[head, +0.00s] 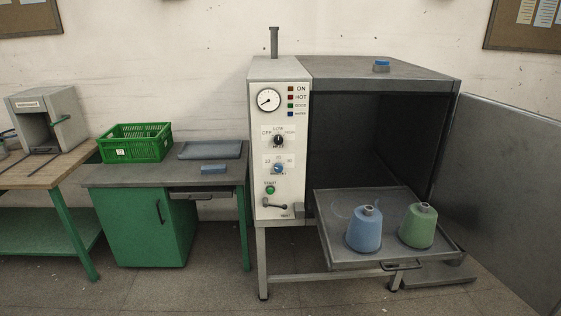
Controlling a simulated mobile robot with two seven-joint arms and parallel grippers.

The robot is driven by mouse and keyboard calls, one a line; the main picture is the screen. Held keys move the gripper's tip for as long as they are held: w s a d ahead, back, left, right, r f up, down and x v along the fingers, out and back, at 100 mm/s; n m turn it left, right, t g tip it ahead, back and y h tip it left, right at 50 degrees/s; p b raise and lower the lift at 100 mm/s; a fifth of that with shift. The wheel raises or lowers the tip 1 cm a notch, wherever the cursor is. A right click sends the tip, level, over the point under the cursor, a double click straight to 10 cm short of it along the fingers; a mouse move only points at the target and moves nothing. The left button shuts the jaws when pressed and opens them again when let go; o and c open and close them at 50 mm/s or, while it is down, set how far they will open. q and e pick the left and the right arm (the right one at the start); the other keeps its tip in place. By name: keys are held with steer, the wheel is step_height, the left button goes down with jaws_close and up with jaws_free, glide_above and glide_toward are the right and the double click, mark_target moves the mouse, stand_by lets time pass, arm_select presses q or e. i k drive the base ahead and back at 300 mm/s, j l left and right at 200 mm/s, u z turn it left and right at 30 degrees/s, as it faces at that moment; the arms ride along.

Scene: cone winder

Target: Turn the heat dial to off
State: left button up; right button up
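The heat dial (278,141) is a small black knob on the pale front panel (261,210) of the steamer machine. OFF is printed to its left, LOW above it and another label to its right. The knob is too small to tell for sure which label its pointer faces. A second knob, blue (278,169), sits below it with a number scale. Neither of my grippers is in the head view.
A round gauge (268,100) and indicator lamps sit above the dial; a green button (270,189) and a lever (273,204) sit below. The door (505,190) stands open. A pulled-out tray (345,262) holds a blue cone (364,232) and a green cone (417,227). A bench (105,176) stands left.

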mark_target(278, 139)
steer(key=i+j, duration=0.55)
steer(key=i, duration=0.15)
steer(key=i+j+z, duration=0.1)
steer(key=i+j, duration=0.45)
steer(key=i, duration=0.1)
